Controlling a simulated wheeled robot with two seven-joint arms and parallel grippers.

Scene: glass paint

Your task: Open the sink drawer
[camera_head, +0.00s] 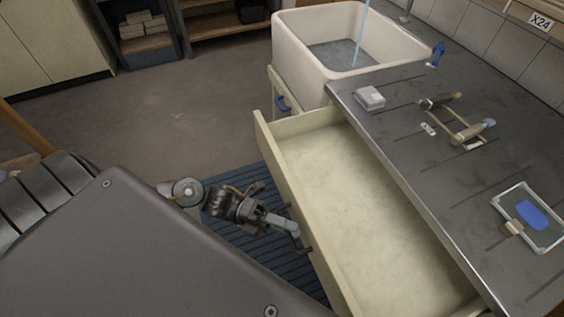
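The drawer (365,205) under the grey counter is pulled well out and looks empty inside. Its cream front panel (289,196) faces my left arm. My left gripper (297,238) is at the outer side of this front panel, by a dark handle. The fingers are small in the picture, and I cannot tell if they are closed around the handle. The white sink (340,50) stands at the back with a stream of water falling into it. My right gripper is not in view.
The counter (440,165) holds a small whitish block (370,97), a wooden-handled frame (458,118) and a framed panel with a blue patch (531,213). A blue slatted mat (255,225) lies on the floor. The brown floor (180,115) at the back left is open.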

